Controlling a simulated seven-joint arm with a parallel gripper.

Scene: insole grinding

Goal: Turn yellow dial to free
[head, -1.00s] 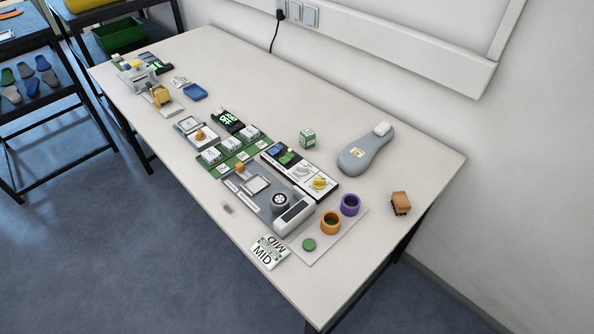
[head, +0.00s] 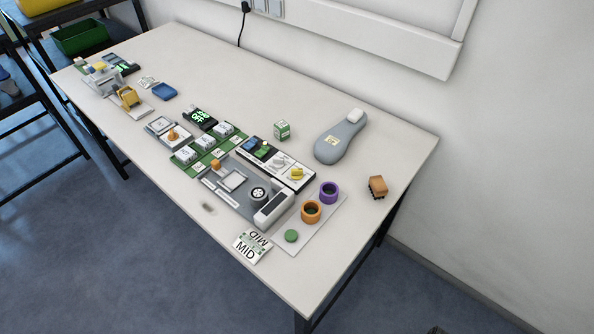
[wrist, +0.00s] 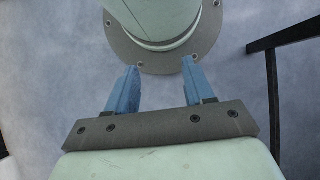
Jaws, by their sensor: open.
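The yellow dial (head: 297,173) sits on a black-and-white control panel (head: 262,158) on the white table in the head view. A white dial (head: 279,162) is beside it on the same panel. Which setting the yellow dial points to is too small to tell. My gripper (wrist: 162,85) shows only in the wrist view. Its two blue fingers are apart with nothing between them. Behind them are the floor and a pale round part of my own body. The dial is not in the wrist view.
In front of the panel is a grey machine (head: 245,190) with a wheel. Orange (head: 311,211) and purple (head: 329,192) rings stand to its right. A grey insole-shaped device (head: 340,140), a small green box (head: 282,130) and a brown block (head: 378,187) stand behind. The table's right end is mostly clear.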

